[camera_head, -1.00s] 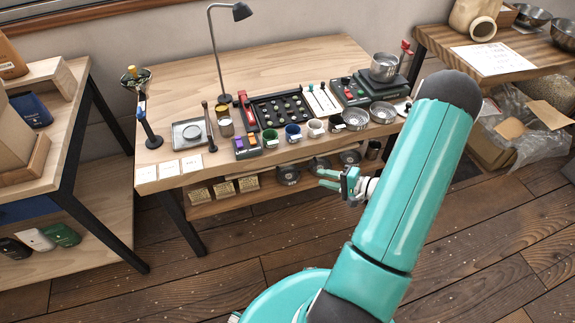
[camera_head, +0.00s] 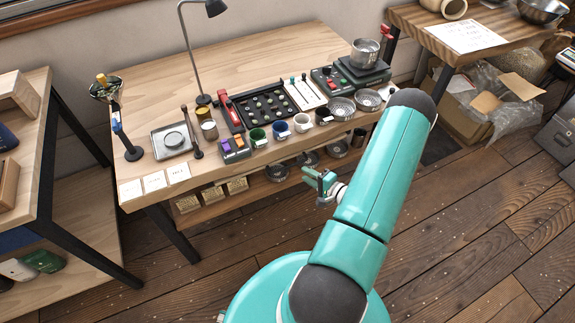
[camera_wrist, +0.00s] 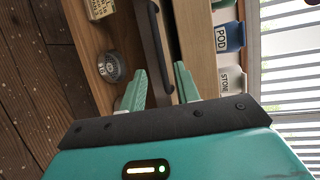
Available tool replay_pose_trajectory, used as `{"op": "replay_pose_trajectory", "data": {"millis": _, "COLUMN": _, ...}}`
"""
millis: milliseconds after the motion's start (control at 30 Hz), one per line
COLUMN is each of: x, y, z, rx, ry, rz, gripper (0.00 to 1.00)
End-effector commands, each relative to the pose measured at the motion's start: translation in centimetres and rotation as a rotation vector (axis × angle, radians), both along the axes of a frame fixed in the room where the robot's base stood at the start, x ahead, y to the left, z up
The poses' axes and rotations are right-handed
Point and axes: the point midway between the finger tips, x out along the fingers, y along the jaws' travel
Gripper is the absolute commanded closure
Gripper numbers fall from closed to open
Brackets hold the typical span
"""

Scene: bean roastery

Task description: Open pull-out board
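In the wrist view, a dark bar handle (camera_wrist: 153,40) runs along the front below the tabletop edge; I take it as the pull-out board's handle. The board itself is hard to make out there and cannot be told apart in the head view. My gripper (camera_wrist: 159,80) is open, its teal fingers either side of the handle's near end in the picture. I cannot tell whether they touch it. In the head view, my gripper (camera_head: 322,184) is in front of the workbench (camera_head: 270,45), below its front edge.
Several cups, including a blue one (camera_head: 281,131), stand near the bench's front edge. Tins and gold boxes (camera_head: 237,185) sit on the lower shelf (camera_head: 215,205). A shelf unit (camera_head: 82,195) stands at left and a second table (camera_head: 408,22) at right. The floor (camera_head: 480,220) in front is open.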

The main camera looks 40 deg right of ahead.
Motion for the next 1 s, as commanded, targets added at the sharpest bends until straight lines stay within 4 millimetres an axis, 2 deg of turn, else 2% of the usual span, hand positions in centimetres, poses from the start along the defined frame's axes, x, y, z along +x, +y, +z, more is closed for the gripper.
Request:
{"op": "replay_pose_trajectory", "data": {"millis": 200, "x": 4.5, "y": 0.8, "z": -0.8, "rx": 0.0, "ry": -0.001, "rz": 0.005, "gripper": 0.68}}
{"op": "replay_pose_trajectory", "data": {"millis": 400, "x": 7.9, "y": 1.2, "z": -1.5, "rx": 0.0, "ry": 0.0, "rz": 0.004, "gripper": 0.68}}
{"op": "replay_pose_trajectory", "data": {"millis": 600, "x": 9.3, "y": 1.4, "z": -1.7, "rx": 0.001, "ry": 0.0, "rz": 0.004, "gripper": 0.68}}
{"op": "replay_pose_trajectory", "data": {"millis": 833, "x": 9.4, "y": 1.4, "z": -1.7, "rx": 0.001, "ry": 0.0, "rz": 0.004, "gripper": 0.68}}
{"op": "replay_pose_trajectory", "data": {"millis": 867, "x": 9.4, "y": 1.4, "z": -1.7, "rx": 0.001, "ry": 0.0, "rz": 0.004, "gripper": 0.72}}
{"op": "replay_pose_trajectory", "data": {"millis": 1000, "x": 9.4, "y": 1.4, "z": -1.7, "rx": 0.001, "ry": 0.001, "rz": 0.004, "gripper": 0.99}}
